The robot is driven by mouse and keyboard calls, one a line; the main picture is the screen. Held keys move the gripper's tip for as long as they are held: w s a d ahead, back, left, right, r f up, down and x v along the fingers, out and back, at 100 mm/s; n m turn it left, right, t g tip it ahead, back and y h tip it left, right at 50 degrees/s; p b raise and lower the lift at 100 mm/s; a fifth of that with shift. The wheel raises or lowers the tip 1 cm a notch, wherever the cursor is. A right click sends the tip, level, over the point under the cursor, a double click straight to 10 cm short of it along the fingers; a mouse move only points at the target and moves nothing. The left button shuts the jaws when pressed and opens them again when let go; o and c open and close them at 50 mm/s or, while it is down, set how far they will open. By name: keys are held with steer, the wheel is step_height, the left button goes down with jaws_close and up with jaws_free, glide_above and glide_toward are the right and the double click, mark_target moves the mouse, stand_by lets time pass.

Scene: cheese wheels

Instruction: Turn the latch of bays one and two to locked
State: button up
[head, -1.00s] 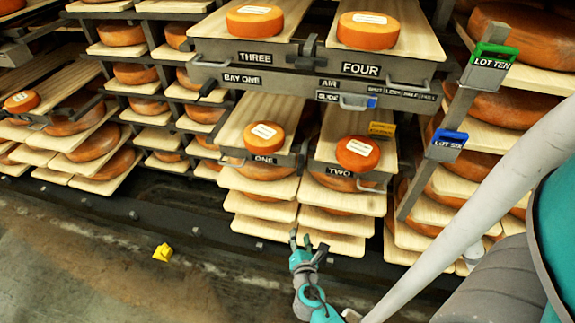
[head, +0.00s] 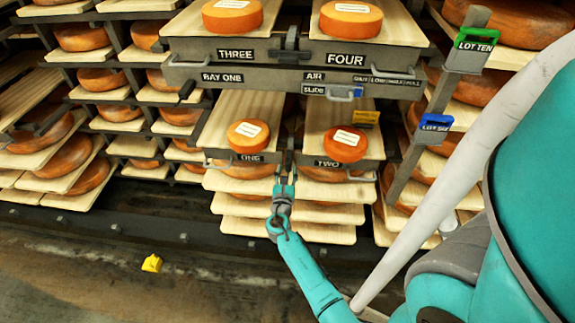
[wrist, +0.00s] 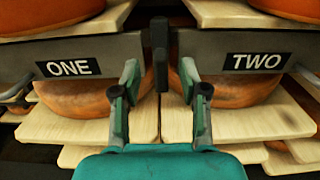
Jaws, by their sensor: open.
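The dark latch (wrist: 160,52) stands upright in the gap between the ONE board (wrist: 68,68) and the TWO board (wrist: 257,62). In the head view the latch is small and partly hidden at the gap. My gripper (wrist: 159,78) is open, with one finger on each side of the latch's lower end and a gap showing on both sides. Whether the fingertips reach level with the latch is hard to tell. In the head view my gripper (head: 284,182) is just below the gap between the two boards.
Cheese wheels sit on board ONE (head: 248,135) and board TWO (head: 341,146). Above are the THREE and FOUR boards with another dark latch (head: 290,45) and a grey beam with labels. A yellow object (head: 152,263) lies on the floor. Blue and green lot tags hang at right.

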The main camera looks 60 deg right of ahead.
mark_target(288, 166)
steer(key=shift+x, duration=1.75)
jaws_close()
